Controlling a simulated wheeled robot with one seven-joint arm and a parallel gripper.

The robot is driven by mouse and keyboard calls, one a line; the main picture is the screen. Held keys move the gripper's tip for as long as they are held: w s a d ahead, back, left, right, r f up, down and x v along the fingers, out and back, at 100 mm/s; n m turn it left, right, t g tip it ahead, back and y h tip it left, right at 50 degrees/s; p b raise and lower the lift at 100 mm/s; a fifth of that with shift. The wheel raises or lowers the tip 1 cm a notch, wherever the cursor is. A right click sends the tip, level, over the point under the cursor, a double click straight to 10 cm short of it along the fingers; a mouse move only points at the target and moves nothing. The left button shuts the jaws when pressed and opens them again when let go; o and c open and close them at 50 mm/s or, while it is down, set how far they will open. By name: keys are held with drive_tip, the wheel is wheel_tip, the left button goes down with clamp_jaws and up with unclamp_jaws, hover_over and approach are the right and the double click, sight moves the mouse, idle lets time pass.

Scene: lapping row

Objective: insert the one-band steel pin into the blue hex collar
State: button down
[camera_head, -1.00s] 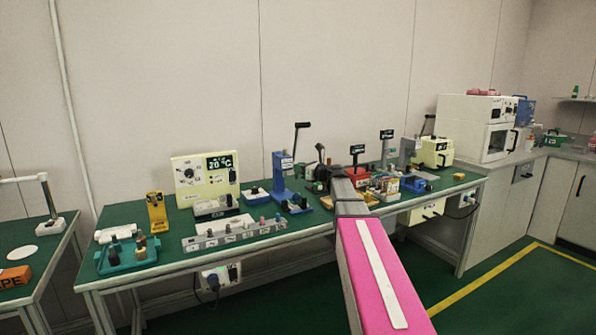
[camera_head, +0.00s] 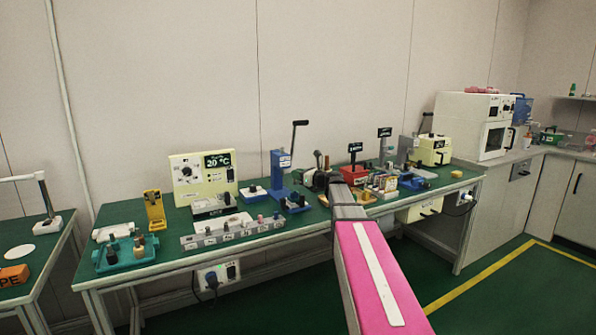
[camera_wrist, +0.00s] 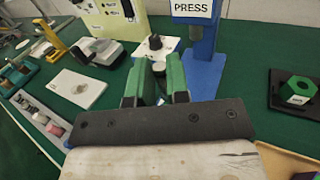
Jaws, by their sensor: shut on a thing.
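My gripper (camera_wrist: 159,82) has green fingers, shut on a small grey metallic piece (camera_wrist: 160,70) in the wrist view. This looks like the top of a pin; most of it is hidden between the fingers, and I cannot see its band. My gripper is in front of the blue press (camera_wrist: 200,45), above the green bench top. I cannot pick out a blue hex collar in either view. A green hex piece (camera_wrist: 298,90) sits on a dark plate at the right of the wrist view.
A grey rack (camera_head: 230,234) holding several small capped pieces lies along the bench front; it also shows in the wrist view (camera_wrist: 35,125). A white block with a black knob (camera_wrist: 155,46) stands just beyond my fingers. The blue press (camera_head: 279,172) rises mid-bench. Crowded fixtures stand right.

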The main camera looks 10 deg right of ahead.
drive_tip(key=shift+f, duration=1.1)
drive_tip(key=shift+f, duration=1.45)
idle(0.8)
drive_tip(key=c, duration=1)
unclamp_jaws()
drive_tip(key=v, duration=1)
drive_tip(key=shift+s+d, duration=0.25)
drive_tip(key=shift+s, duration=0.05)
